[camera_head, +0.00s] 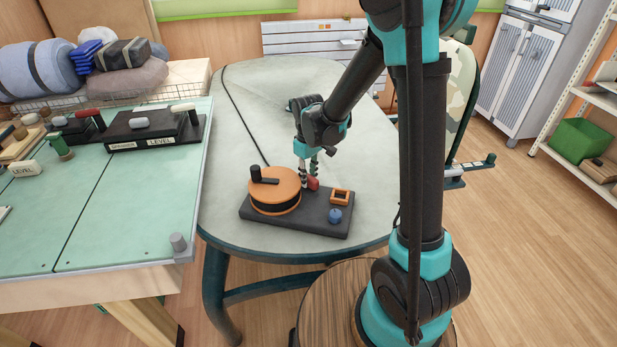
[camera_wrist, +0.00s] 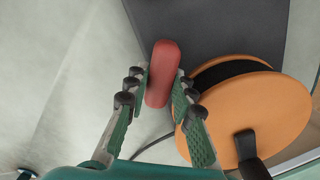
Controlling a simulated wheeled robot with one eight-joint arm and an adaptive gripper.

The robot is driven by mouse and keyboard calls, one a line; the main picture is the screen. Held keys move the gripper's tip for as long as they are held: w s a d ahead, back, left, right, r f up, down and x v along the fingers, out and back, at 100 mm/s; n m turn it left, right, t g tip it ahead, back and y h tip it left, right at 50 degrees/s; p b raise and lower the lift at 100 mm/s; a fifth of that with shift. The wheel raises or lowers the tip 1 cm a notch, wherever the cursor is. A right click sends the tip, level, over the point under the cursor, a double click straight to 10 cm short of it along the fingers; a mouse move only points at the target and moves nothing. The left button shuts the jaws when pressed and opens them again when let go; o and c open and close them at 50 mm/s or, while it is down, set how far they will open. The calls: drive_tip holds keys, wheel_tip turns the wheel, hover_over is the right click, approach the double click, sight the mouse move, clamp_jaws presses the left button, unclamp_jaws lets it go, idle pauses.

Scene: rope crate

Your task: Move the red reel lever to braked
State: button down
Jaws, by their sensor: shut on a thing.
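The red reel lever (camera_wrist: 162,72) lies between my gripper's fingers in the wrist view. It also shows as a small red piece (camera_head: 313,183) beside the reel in the head view. My gripper (camera_head: 309,176) points down from above and is shut on the lever; its green finger pads (camera_wrist: 158,92) stand on either side of it. The orange reel (camera_head: 275,190) with a black crank handle is just left of the gripper, on a dark base plate (camera_head: 300,220). The lever's base and its pivot are hidden.
An orange square frame (camera_head: 341,196) and a blue knob (camera_head: 335,216) sit on the same plate, right of the lever. A black cord (camera_head: 243,118) runs from the reel across the table (camera_head: 230,170). A green-topped bench (camera_head: 140,220) with blocks stands at left.

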sight(309, 175)
drive_tip(key=c, duration=1.3)
unclamp_jaws()
drive_tip(key=shift+r, duration=0.1)
drive_tip(key=shift+r, duration=3.95)
